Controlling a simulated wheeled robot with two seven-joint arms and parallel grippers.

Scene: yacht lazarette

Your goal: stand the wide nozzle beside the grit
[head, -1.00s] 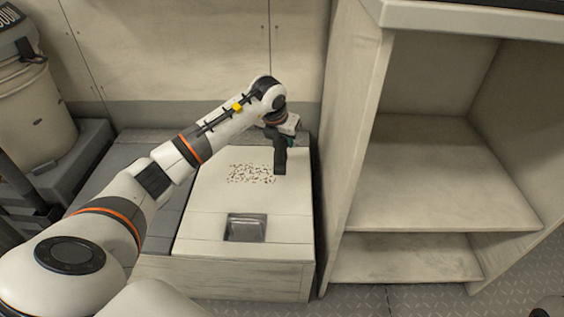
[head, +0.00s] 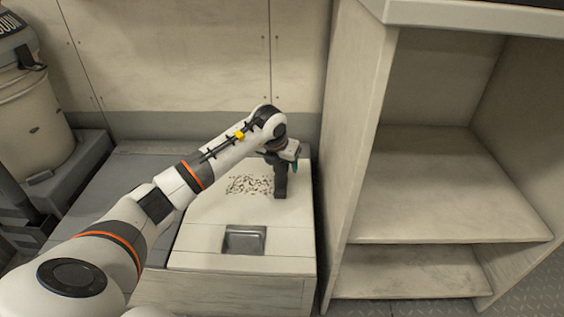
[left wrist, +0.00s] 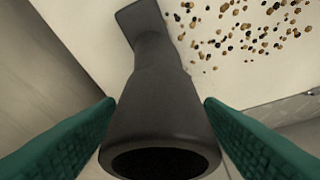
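The wide nozzle (head: 280,184) is dark grey, with a round open socket at its top and a flatter, broader foot at its bottom. It is upright over the pale locker lid, just right of the grit (head: 250,184), a patch of dark and tan specks. My left gripper (head: 286,157) is shut on the nozzle's upper part from above. In the left wrist view the nozzle (left wrist: 158,90) is between the teal fingers, with the grit (left wrist: 235,30) at upper right. I cannot tell whether its foot touches the lid. My right gripper is not in view.
The pale locker lid (head: 205,237) has a recessed latch (head: 244,239) near its front. An open shelf unit (head: 450,190) stands close at right, with bare shelves. The wall is behind the locker.

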